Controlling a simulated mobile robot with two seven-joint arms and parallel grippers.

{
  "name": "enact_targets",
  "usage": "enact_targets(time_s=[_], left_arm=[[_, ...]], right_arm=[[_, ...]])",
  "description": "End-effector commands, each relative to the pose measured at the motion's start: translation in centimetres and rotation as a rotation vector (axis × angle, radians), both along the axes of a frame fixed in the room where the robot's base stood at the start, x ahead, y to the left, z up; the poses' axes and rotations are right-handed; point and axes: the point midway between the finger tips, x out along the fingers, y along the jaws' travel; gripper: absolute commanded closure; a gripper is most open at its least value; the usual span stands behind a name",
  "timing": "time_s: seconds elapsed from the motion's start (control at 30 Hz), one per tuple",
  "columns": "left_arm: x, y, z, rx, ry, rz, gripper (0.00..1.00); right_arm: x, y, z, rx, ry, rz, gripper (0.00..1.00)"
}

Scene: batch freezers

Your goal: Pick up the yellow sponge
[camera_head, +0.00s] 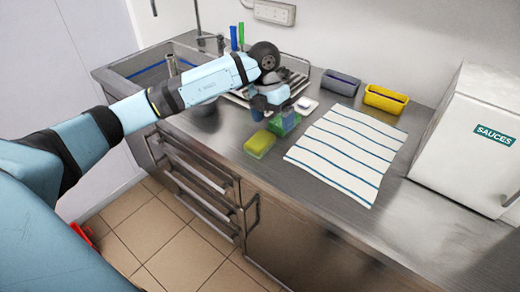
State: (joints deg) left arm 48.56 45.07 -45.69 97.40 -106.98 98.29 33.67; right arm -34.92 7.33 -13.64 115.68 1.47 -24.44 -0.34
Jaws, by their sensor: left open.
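The yellow sponge (260,144) lies flat on the steel counter, left of the striped cloth, with a green layer showing along its side. My left gripper (271,111) is open and points down over the counter, just behind and above the sponge, apart from it. A small green and blue object (285,124) stands right beside the gripper, partly hidden by it; I cannot tell whether they touch. My right gripper is out of view.
A white cloth with blue stripes (345,150) lies to the right. A grey bin (340,84) and a yellow bin (385,98) stand at the back. A white box marked SAUCES (475,145) stands at the right. A sink (150,66) is at the left. The counter's front edge is close to the sponge.

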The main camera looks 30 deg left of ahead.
Motion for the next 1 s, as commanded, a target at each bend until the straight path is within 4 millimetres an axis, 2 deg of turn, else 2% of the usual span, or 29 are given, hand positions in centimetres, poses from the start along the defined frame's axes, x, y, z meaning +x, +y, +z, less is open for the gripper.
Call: enact_targets(time_s=[0.03,0.1,0.2,0.27,0.5,0.6,0.87,1.0], left_arm=[[0.6,1.8,0.7,0.072,-0.01,0.025,0.04],[1.0,3.5,1.6,0.145,-0.015,0.055,0.04],[1.2,4.7,1.7,0.197,-0.016,0.077,0.04],[1.2,4.9,1.1,0.205,-0.014,0.081,0.04],[1.1,4.8,-3.7,0.203,-0.013,0.078,0.04],[1.1,4.7,-5.1,0.201,-0.015,0.078,0.04],[1.0,4.8,-6.7,0.2,-0.016,0.079,0.04],[0.7,4.9,-8.4,0.2,-0.013,0.078,0.04]], right_arm=[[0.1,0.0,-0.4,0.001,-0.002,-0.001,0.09],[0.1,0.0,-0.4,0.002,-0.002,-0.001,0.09],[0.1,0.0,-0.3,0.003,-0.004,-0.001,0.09],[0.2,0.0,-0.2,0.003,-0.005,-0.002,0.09],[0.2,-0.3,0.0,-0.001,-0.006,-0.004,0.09],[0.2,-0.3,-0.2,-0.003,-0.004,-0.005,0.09],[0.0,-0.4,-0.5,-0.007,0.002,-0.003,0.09],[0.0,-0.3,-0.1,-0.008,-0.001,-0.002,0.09]])
